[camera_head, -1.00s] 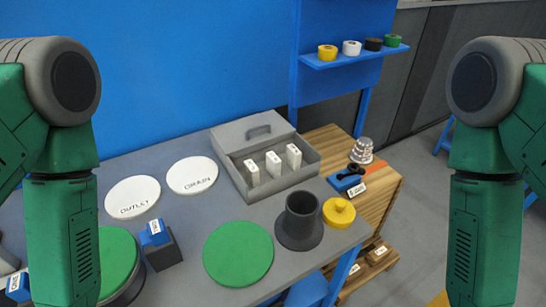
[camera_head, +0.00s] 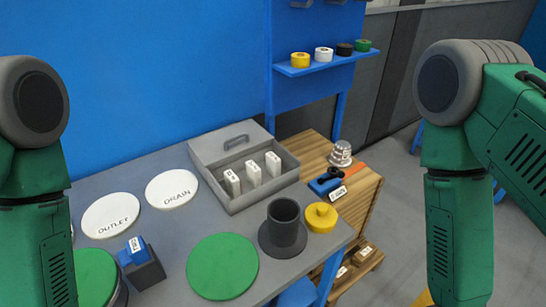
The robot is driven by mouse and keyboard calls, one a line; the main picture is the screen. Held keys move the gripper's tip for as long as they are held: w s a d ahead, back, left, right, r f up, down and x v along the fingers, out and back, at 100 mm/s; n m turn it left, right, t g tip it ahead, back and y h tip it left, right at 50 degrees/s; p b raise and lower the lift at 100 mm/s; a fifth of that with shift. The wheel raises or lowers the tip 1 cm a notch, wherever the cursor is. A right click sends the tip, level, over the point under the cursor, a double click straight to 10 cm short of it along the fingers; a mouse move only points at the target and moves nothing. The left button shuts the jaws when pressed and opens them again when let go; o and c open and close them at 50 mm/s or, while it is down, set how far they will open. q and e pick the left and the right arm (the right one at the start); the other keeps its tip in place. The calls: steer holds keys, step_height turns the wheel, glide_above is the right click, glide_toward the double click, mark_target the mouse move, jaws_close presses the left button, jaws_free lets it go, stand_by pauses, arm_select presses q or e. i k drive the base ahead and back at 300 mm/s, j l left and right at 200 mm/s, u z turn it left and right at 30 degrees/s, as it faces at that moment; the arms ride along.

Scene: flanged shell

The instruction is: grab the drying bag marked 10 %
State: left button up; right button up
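Three small white drying bags stand in a grey open box on the table: a left one (camera_head: 232,183), a middle one (camera_head: 253,173) and a right one (camera_head: 273,164). Each has dark marks on it, too small to read, so I cannot tell which is marked 10 %. My green left arm stands at the left edge and my green right arm at the right. Both grippers are out of the picture, and neither arm is near the bags.
A blue shelf (camera_head: 330,60) holds tape rolls.

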mark_target(254, 172)
steer(key=l+z, duration=0.2)
steer(key=z, duration=0.3)
steer(key=i+z, duration=0.4)
steer(key=z, duration=0.2)
